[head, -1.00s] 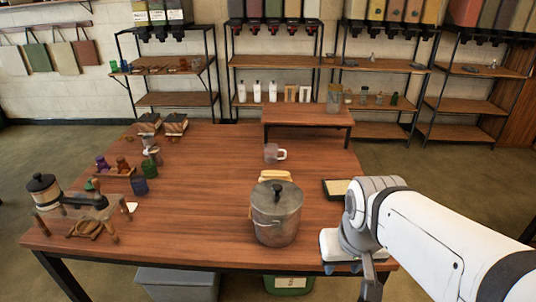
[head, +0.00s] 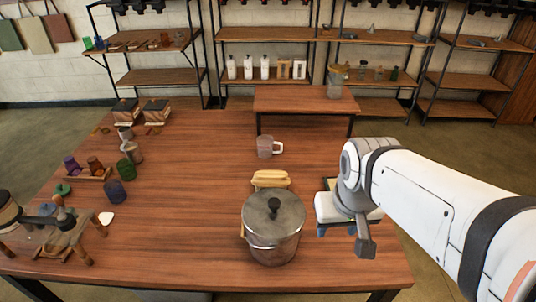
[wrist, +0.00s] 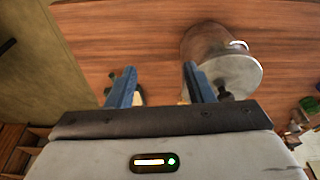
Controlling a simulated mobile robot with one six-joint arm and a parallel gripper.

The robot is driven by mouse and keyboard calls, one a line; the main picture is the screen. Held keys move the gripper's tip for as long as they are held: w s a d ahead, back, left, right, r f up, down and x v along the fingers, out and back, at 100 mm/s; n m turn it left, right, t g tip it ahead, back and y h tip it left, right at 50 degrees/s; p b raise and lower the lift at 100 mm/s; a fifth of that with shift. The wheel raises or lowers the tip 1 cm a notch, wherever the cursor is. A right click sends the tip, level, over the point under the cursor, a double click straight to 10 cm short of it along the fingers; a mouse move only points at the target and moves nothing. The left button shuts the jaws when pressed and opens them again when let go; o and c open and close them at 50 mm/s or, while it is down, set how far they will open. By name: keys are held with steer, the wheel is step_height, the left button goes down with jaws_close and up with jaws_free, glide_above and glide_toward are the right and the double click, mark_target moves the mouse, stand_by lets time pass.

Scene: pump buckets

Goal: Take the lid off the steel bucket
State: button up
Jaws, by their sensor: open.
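The steel bucket (head: 272,246) stands upright on the wooden table near its front edge. Its lid (head: 285,213) with a dark knob (head: 274,204) sits on top. In the wrist view the bucket (wrist: 205,42) shows at the upper right, with the lid (wrist: 236,78) and knob (wrist: 223,86) just beyond the right finger. My gripper (wrist: 153,85) is open, with two blue fingers apart and nothing held between them. In the head view my gripper is to the right of the bucket, apart from it, and its fingers are mostly hidden by the wrist.
A yellowish block-like item (head: 270,180) lies just behind the bucket, and a clear mug (head: 266,147) stands farther back. A raised wooden bench (head: 290,101) stands at the back.

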steer(key=shift+o, duration=0.5)
steer(key=w+a+r+n+g+p, duration=0.1)
steer(key=w+a+r+n+p, duration=0.2)
steer(key=w+r+p, duration=0.1)
steer(key=shift+w+a+p, duration=0.35)
steer(key=shift+w+p, duration=0.3)
steer(key=shift+w, duration=0.1)
steer(key=n+g+p, duration=0.2)
steer(key=n+p, duration=0.3)
steer(key=p, duration=0.1)
glide_toward(274, 201)
steer(key=shift+s+a+f, duration=0.15)
steer(key=shift+s+f, duration=0.05)
steer(key=shift+s, duration=0.2)
steer(key=shift+w+a+f, duration=0.1)
steer(key=shift+a+f, duration=0.15)
steer(key=shift+f, duration=0.45)
steer(key=f, duration=0.2)
steer(key=f+p, duration=0.1)
steer(key=f, duration=0.4)
steer(key=shift+w+d, duration=0.15)
steer(key=shift+d, duration=0.25)
steer(key=shift+r, duration=0.1)
jaws_close()
